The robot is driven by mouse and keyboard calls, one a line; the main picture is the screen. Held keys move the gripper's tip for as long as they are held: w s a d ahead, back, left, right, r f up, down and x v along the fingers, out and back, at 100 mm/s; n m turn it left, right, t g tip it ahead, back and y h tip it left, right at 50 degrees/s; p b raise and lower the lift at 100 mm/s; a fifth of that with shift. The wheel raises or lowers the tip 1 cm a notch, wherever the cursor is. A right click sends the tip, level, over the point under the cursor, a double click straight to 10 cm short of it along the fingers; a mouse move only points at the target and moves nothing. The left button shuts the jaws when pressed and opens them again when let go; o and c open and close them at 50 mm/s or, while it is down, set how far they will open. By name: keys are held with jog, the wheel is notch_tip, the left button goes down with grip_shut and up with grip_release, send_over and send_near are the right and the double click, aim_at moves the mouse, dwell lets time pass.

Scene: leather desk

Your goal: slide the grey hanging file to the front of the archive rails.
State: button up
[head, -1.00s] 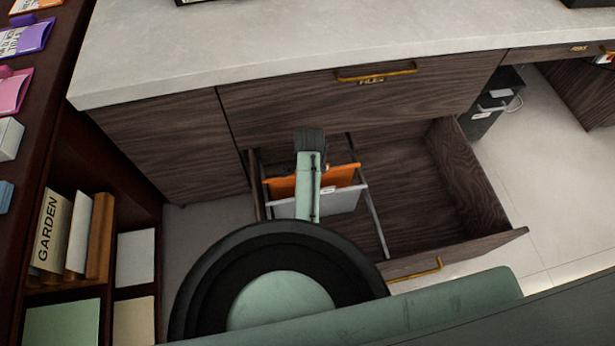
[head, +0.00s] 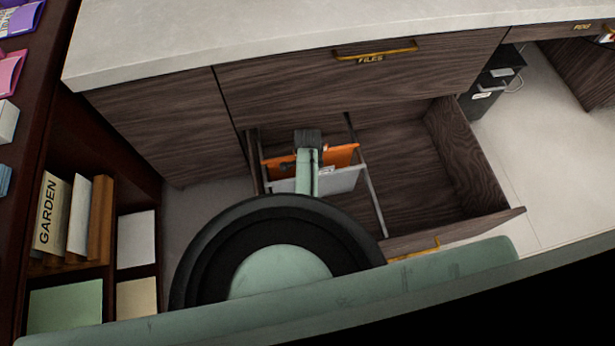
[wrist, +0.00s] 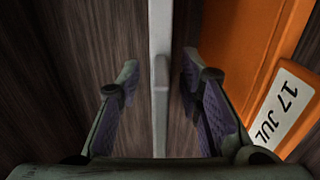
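The grey hanging file (head: 342,180) hangs across the archive rails (head: 374,205) in the open drawer, just in front of an orange file (head: 343,155). My gripper (head: 308,139) is over the files in the head view, where my arm covers their middle and hides the fingertips. In the wrist view my gripper (wrist: 159,68) is open. A thin grey strip (wrist: 160,110), seemingly the top edge of the grey file, runs between the fingers with a gap on each side. The orange file (wrist: 235,40), labelled "17 JUL", lies right of the right finger.
The drawer's right side (head: 415,170) is empty. The drawer front (head: 470,228) with a brass handle is nearest me. A closed drawer marked FILES (head: 365,85) and the pale desktop (head: 280,30) lie above. A shelf with books (head: 75,215) stands left.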

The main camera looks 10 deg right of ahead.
grip_shut()
dwell(0.5)
